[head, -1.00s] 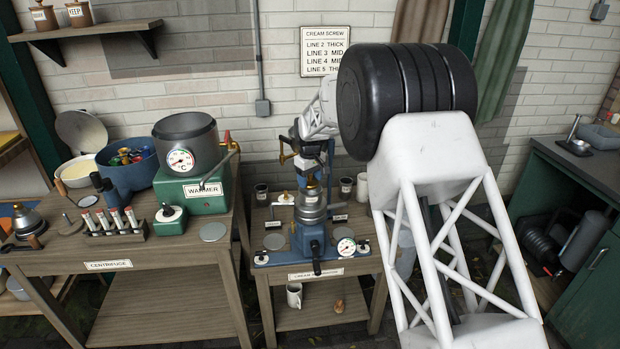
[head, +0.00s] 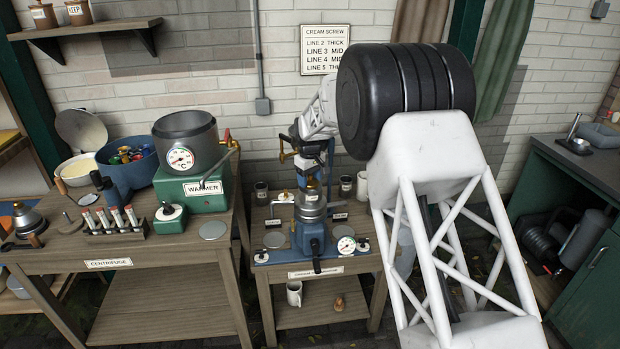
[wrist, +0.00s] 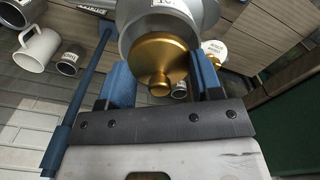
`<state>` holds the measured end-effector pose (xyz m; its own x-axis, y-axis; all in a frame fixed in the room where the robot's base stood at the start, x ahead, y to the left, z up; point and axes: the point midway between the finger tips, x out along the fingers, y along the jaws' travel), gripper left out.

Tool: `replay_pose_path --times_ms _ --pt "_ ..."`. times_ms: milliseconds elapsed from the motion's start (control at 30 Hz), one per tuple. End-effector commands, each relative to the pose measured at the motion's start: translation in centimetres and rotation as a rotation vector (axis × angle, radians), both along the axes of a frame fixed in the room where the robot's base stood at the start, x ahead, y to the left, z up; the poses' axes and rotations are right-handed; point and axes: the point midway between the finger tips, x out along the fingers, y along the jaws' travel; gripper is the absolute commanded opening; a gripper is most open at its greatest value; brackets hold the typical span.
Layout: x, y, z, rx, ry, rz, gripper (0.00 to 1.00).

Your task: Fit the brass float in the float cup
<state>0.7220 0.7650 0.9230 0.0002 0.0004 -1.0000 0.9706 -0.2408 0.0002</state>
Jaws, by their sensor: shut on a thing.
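The brass float (wrist: 160,58) is a golden dome with a small knob, seen between the blue fingers of my gripper (wrist: 163,82) in the wrist view. My gripper is shut on it. The grey metal float cup (wrist: 133,33), with a white label, is directly behind the float, and the float overlaps its round opening. I cannot tell how deep the float sits or whether it touches the rim. In the head view my gripper (head: 312,168) is above the cup (head: 312,207) on the cream separator stand, with only a little brass showing there.
The separator stands on a small wooden table with a dial gauge (head: 346,245) at its front right. A white mug (wrist: 37,48) and a small metal cup (wrist: 70,60) show in the wrist view. To the left is a bench with a green warmer (head: 197,190) and a test-tube rack (head: 112,222).

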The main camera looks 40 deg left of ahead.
Motion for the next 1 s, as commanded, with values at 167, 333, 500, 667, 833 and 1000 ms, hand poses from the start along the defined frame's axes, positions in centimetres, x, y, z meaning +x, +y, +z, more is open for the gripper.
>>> replay_pose_path --times_ms 167,333,500,667,833,1000 --pt "0.00 0.00 -0.32 0.000 0.000 0.000 0.37" --pt "0.00 0.01 -0.60 0.000 0.000 0.000 0.36" --pt "0.00 0.00 -0.72 0.000 0.000 0.000 0.36" --pt "0.00 0.00 -0.72 0.000 0.000 0.000 0.36" --pt "0.00 0.00 -0.73 0.000 0.000 0.000 0.36" --pt "0.00 0.00 -0.87 0.000 0.000 0.000 0.36"
